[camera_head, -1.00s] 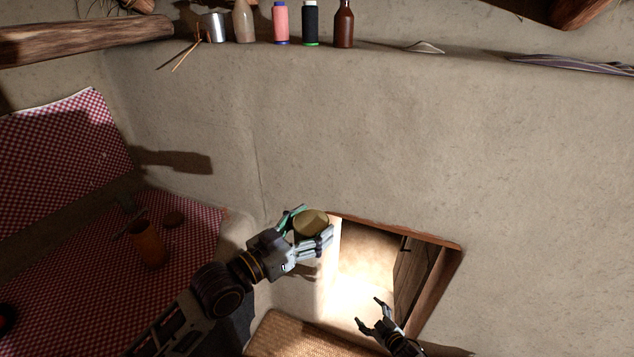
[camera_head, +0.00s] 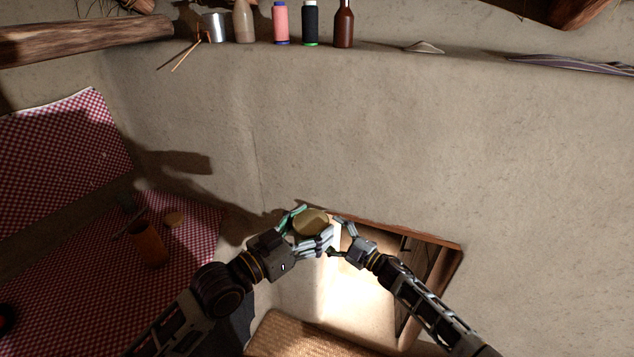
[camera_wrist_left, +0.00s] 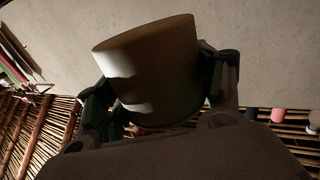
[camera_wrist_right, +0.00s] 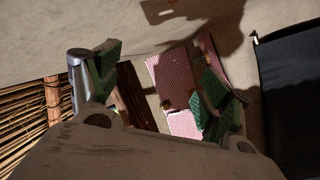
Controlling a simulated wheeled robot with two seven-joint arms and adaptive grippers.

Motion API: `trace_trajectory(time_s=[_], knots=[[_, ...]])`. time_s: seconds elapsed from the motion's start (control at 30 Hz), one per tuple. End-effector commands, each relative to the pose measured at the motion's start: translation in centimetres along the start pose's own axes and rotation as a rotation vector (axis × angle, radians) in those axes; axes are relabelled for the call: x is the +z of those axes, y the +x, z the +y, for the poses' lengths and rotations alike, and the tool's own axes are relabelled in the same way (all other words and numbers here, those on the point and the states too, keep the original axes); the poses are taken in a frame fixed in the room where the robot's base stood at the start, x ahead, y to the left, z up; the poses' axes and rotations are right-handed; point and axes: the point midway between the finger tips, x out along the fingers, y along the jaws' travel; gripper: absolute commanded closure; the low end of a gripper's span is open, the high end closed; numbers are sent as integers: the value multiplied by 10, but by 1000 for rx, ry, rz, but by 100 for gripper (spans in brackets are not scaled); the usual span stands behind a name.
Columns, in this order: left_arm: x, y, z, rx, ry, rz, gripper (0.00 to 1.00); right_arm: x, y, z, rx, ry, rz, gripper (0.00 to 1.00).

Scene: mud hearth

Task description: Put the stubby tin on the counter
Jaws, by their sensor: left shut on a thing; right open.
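The stubby tin (camera_head: 310,223) is a short, wide cylinder with a tan-gold end. My left gripper (camera_head: 317,221) is shut on it and holds it up in front of the mud wall, by the upper left corner of the lit opening. In the left wrist view the tin (camera_wrist_left: 150,65) sits tilted between the fingers. My right gripper (camera_head: 337,237) is open and empty, just right of the tin, its fingers towards it; I cannot tell whether they touch. A mud ledge (camera_head: 378,46) runs along the top of the head view; I cannot tell if it is the counter.
On the ledge stand a silver can (camera_head: 214,27), several bottles and spools, and a striped cloth (camera_head: 570,64). At left, red checked cloth (camera_head: 85,225) bears an orange-brown pot (camera_head: 148,243). A wood-framed opening (camera_head: 450,262) and woven mat (camera_head: 300,340) lie below.

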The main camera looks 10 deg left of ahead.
Motion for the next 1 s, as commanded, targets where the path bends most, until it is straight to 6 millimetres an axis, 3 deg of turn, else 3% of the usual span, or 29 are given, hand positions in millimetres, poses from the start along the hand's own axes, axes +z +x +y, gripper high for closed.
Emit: trace_trajectory(time_s=[0.2, 0.53, 0.8, 1.0], knots=[[0, 0, 0, 0, 0, 1, 58, -61, 32, 44, -20, -87, 156, 21], [0, 0, 0, 0, 0, 1, 58, -158, 62, 92, -89, -228, 384, 21], [0, 0, 0, 0, 0, 1, 58, -233, 71, 114, -177, -357, 549, 21], [0, 0, 0, 0, 0, 1, 58, -279, 70, 119, -263, -468, 656, 21]])
